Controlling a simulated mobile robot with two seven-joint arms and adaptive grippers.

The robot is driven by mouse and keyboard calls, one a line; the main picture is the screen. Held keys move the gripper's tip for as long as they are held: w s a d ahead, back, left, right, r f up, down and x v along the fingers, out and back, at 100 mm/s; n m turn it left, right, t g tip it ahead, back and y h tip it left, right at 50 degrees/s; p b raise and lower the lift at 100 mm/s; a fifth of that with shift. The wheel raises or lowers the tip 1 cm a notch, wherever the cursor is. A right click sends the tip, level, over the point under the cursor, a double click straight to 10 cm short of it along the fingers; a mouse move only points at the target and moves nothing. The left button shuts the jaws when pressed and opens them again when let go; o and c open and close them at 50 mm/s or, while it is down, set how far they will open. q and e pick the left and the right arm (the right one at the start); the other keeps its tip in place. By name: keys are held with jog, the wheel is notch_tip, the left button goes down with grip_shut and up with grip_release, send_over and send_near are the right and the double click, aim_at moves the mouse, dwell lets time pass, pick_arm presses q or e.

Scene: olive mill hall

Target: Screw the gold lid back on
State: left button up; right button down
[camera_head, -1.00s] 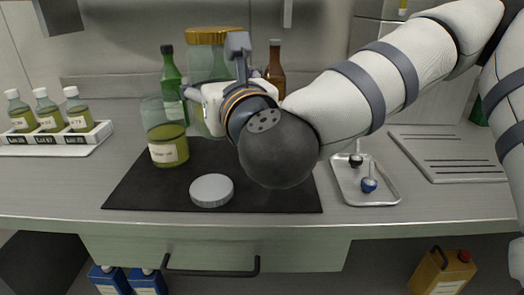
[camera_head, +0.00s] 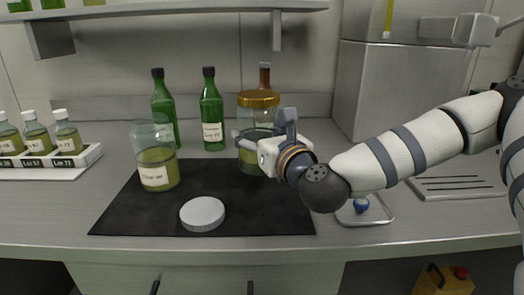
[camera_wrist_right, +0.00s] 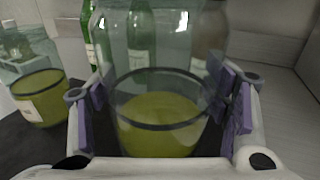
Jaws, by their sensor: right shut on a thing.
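The gold lid (camera_head: 258,98) sits on top of a glass jar (camera_head: 250,160) of yellow-green oil at the back right of the black mat. My right gripper (camera_head: 254,138) is shut around this jar's body below the lid. The right wrist view shows the jar (camera_wrist_right: 160,135) between both fingers; the lid is out of that view. Whether the jar's base touches the mat is hard to tell. A second jar (camera_head: 157,170), labelled and without a lid, stands on the mat's left. A whitish-grey lid (camera_head: 202,213) lies flat at the mat's front. My left gripper is not seen.
Two green bottles (camera_head: 212,110) and a brown bottle (camera_head: 265,76) stand behind the mat (camera_head: 270,215). A white rack (camera_head: 85,158) of small bottles is at the left. A metal tray (camera_head: 378,215) lies right of the mat, partly behind my arm. The mat's front right is clear.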

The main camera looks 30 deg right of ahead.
jog(key=shift+d, duration=0.2)
jog(key=shift+w+d+f, duration=0.1)
jog(key=shift+f, duration=0.1)
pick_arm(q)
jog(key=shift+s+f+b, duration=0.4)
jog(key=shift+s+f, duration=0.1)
pick_arm(e)
jog(key=shift+w+d+f, duration=0.1)
jog(key=shift+d+f, duration=0.05)
jog(key=shift+f, duration=0.8)
jog(key=shift+d+f, duration=0.1)
jog(key=shift+f, duration=0.85)
jog(key=shift+f, duration=0.15)
jog(key=shift+c, duration=1.2)
grip_release()
jog(key=shift+f, duration=0.1)
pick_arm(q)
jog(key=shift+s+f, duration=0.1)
